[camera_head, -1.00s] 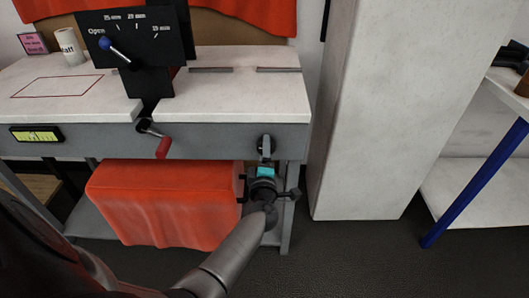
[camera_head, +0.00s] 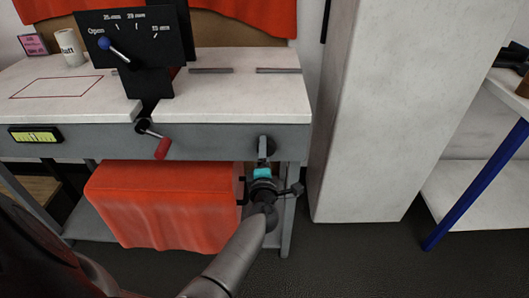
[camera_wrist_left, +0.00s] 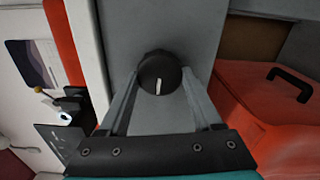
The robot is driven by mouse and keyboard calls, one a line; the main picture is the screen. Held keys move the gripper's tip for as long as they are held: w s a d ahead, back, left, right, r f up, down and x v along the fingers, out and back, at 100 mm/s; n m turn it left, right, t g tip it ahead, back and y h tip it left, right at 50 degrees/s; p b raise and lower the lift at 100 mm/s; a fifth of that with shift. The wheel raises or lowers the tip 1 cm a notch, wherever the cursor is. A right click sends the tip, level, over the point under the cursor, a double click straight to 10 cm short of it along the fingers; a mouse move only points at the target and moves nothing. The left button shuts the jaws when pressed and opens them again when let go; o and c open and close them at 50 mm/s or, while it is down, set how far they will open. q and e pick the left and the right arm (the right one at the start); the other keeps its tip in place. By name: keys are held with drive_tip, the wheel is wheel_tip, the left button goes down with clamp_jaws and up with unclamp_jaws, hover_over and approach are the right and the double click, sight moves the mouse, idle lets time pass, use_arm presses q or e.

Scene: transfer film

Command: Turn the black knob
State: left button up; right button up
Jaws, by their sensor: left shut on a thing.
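The black knob (camera_wrist_left: 159,72) is round with a white mark, on the grey front face of the bench. In the left wrist view it sits between my two grey fingers, with the white mark pointing toward the gripper's palm. My left gripper (camera_head: 264,148) is shut on the knob at the right end of the bench front in the head view; it also shows in the left wrist view (camera_wrist_left: 160,88). In the head view the gripper and wrist hide much of the knob. My right gripper is not in view.
A crank with a red handle (camera_head: 162,148) sticks out left of the knob. A black panel with a blue-tipped lever (camera_head: 105,43) stands on the bench. A red-orange covered box (camera_head: 150,205) is below. A white pillar (camera_head: 375,110) stands to the right.

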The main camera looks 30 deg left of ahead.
use_arm(q)
drive_tip(key=o, duration=1.4)
drive_tip(key=shift+c, duration=0.2)
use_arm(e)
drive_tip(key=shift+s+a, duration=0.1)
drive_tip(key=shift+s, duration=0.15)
use_arm(q)
drive_tip(key=shift+s, duration=0.1)
drive_tip(key=p+v, duration=0.2)
drive_tip(key=v, duration=1.3)
drive_tip(key=shift+d+p, duration=0.15)
drive_tip(key=shift+p, duration=0.25)
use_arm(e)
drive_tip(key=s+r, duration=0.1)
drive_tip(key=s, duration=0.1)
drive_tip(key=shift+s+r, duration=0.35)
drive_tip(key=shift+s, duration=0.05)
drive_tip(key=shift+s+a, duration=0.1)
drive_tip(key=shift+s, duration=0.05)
